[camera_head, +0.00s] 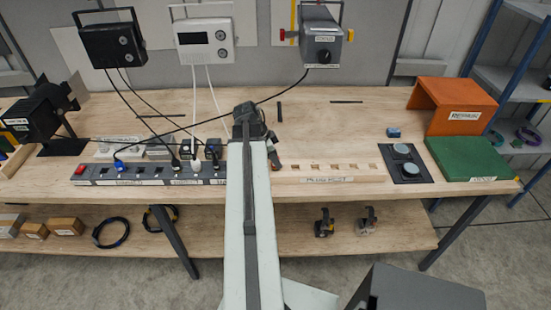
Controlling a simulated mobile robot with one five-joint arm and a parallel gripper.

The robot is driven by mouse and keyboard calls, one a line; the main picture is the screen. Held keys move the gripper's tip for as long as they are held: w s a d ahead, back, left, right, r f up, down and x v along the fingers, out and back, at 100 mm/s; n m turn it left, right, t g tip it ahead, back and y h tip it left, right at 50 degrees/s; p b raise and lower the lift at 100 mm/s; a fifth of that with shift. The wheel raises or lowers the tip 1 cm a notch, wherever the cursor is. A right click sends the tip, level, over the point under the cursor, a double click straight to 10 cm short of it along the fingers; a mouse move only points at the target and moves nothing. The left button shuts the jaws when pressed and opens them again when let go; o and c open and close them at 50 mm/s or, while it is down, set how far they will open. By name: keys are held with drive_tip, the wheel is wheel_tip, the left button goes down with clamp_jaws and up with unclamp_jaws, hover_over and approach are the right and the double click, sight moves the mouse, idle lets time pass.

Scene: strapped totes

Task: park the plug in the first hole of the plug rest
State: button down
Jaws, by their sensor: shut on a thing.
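The plug rest (328,180) is a pale wooden strip with a row of square holes along the front of the bench, just right of my arm. Its visible holes look empty; its left end is close to my arm. My gripper (273,154) is at the end of the arm, above the bench near the rest's left end, and is shut on a small dark plug. The plug is mostly hidden by the gripper and wrist, so its tilt and its cable cannot be made out.
A power strip (150,173) with several plugs and cables lies left of my arm. A black pad with round discs (406,178), a green block (470,157) and an orange cover (451,102) stand right.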

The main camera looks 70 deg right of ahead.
drive_tip(key=shift+f+b, duration=0.35)
drive_tip(key=shift+f, duration=0.1)
drive_tip(key=c, duration=1)
unclamp_jaws()
drive_tip(key=shift+r, duration=0.15)
drive_tip(key=p+v, duration=0.7)
drive_tip(key=shift+r, duration=0.3)
